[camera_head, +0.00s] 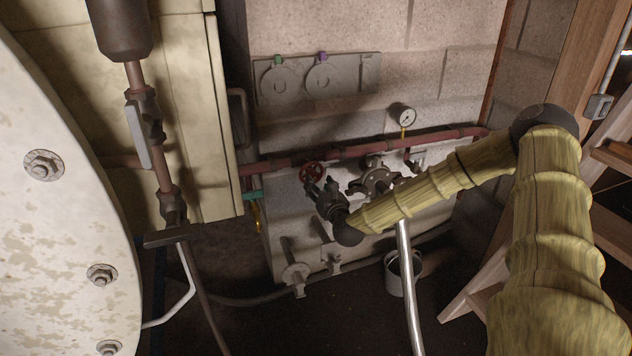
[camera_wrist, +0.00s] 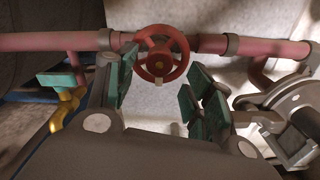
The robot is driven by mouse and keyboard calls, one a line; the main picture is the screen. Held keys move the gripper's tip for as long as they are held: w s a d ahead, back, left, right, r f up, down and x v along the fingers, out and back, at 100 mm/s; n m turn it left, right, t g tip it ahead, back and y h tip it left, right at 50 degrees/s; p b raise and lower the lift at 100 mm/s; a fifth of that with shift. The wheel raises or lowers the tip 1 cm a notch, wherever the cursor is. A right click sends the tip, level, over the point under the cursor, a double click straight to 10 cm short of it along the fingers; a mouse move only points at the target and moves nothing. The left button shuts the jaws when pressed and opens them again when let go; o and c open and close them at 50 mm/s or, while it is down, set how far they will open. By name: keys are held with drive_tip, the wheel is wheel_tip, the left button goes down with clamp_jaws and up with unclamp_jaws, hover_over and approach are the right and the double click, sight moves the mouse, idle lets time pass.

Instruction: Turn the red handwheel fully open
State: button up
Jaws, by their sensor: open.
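The red handwheel (camera_head: 312,172) sits on the reddish pipe along the block wall in the head view. In the wrist view the handwheel (camera_wrist: 161,54) faces me, a round rim with spokes and a yellowish centre. My gripper (camera_wrist: 160,88) is open, with green-padded fingers spread to the left and right below the wheel in the picture. Nothing is between the pads. The wheel appears beyond the fingertips; I cannot tell the exact gap. In the head view my gripper (camera_head: 325,192) is close to the wheel, at the end of my yellow-sleeved arm, and partly hides the area below it.
A grey metal wheel-like fitting (camera_head: 374,181) is right of the handwheel. A teal-handled brass valve (camera_head: 254,196) is to its left. A pressure gauge (camera_head: 402,117) stands above the pipe. A bucket (camera_head: 403,273) is on the floor, and a large pale vessel (camera_head: 60,230) fills the left.

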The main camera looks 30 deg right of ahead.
sight(315, 178)
drive_tip(key=shift+x, duration=1.55)
drive_tip(key=c, duration=1)
